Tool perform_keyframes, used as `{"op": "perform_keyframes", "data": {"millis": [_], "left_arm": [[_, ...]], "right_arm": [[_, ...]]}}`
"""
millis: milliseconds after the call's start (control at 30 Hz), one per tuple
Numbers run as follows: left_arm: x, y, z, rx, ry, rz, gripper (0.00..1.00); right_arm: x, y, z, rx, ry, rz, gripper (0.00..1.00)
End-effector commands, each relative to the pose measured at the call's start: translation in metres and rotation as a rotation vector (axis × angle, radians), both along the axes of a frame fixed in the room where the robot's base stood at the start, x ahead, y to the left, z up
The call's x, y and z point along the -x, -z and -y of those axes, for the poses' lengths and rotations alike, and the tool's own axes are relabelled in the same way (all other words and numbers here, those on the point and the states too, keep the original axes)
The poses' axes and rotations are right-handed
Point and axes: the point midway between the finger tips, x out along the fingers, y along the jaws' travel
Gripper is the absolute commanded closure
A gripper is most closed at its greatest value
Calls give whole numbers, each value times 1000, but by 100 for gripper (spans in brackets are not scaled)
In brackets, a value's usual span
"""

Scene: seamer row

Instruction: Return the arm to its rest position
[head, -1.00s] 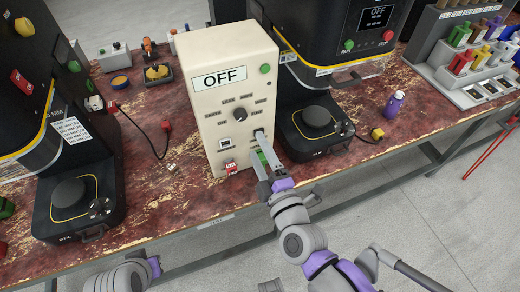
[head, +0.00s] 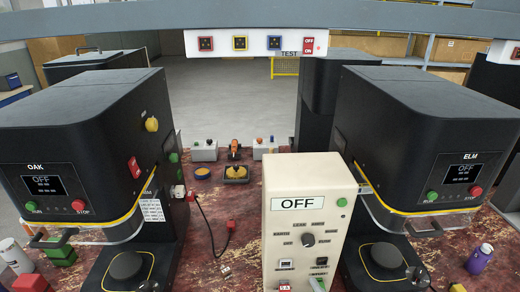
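Neither of my arms and neither gripper shows in the head view now. The cream control box (head: 310,222) stands upright at the middle front of the bench. Its display reads OFF, with a green button beside it and a dark knob below. Its lower front is cut off by the bottom edge of the picture, so whatever is at its lower sockets is mostly hidden.
Black seamers labelled OAK (head: 80,140) and ELM (head: 415,130) flank the box, both displays reading OFF. A purple bottle (head: 479,259) stands at the right. A red-plugged cable (head: 212,245) lies on the bench (head: 215,272). A white overhead switch panel (head: 256,43) hangs behind.

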Motion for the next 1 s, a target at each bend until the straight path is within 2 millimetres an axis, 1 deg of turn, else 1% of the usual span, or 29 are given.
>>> {"op": "perform_keyframes", "data": {"millis": [33, 167, 300, 400, 500, 633, 1000], "left_arm": [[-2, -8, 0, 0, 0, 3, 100], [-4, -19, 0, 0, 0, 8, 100], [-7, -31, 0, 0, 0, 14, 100], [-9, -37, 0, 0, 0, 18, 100], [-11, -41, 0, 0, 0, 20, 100], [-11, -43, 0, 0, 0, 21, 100], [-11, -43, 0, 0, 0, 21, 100]], "right_arm": [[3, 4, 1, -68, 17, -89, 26], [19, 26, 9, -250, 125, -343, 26], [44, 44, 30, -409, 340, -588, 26], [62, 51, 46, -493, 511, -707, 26], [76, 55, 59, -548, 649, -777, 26], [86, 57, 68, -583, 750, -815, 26], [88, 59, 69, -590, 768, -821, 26]]}}
